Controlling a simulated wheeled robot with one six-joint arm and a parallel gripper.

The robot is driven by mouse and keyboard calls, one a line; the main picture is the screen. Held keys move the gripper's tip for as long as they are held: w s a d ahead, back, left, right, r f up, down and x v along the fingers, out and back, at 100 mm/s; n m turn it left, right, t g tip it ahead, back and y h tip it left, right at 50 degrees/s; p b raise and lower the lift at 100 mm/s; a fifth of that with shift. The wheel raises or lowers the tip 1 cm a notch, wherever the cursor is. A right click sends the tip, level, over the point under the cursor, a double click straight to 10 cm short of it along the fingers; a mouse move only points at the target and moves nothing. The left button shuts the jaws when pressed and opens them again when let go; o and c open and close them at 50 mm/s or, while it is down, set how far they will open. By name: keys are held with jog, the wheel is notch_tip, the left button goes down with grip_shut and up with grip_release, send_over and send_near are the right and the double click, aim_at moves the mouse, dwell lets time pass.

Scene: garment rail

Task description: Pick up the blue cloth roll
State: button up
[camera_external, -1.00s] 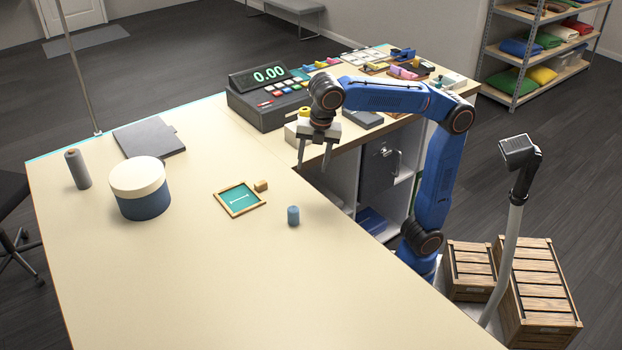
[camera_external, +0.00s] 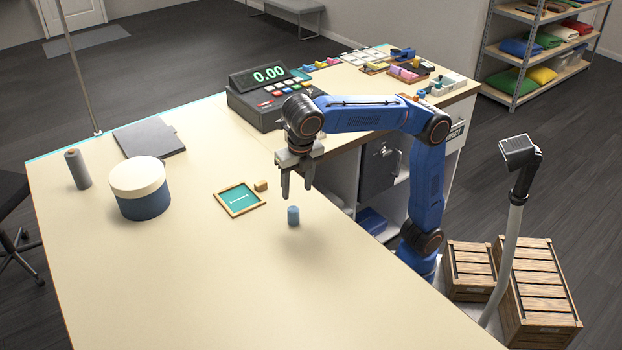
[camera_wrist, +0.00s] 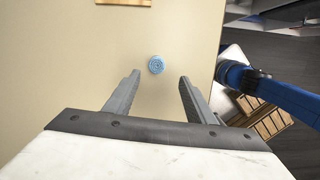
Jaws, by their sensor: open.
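The blue cloth roll (camera_external: 293,216) stands upright on the cream counter (camera_external: 190,270), near its right edge. In the wrist view the roll's round top (camera_wrist: 156,65) shows just beyond the fingertips, roughly between their lines. My gripper (camera_external: 297,194) is open and points down, above the roll in the external view. Its two fingers (camera_wrist: 158,76) are apart with nothing between them. The gap in height between fingertips and roll is hard to judge.
A teal framed tray (camera_external: 263,203) and a small wooden block (camera_external: 261,186) lie left of the roll. A round lidded box (camera_external: 140,188) and a grey roll (camera_external: 77,169) stand farther left. A cash register (camera_external: 268,100) is behind. The counter in front is clear.

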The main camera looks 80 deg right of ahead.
aim_at(293, 209)
jog(key=f, duration=0.6)
jog(key=shift+w+d+f, duration=0.1)
jog(key=shift+w+d, duration=0.2)
jog(key=shift+d, duration=0.1)
jog(key=shift+w+f, duration=0.25)
jog(key=shift+f, duration=1.05)
jog(key=shift+w+f, duration=0.2)
jog(key=shift+f, duration=1.1)
jog(key=c, duration=1.1)
jog(key=shift+r, duration=0.15)
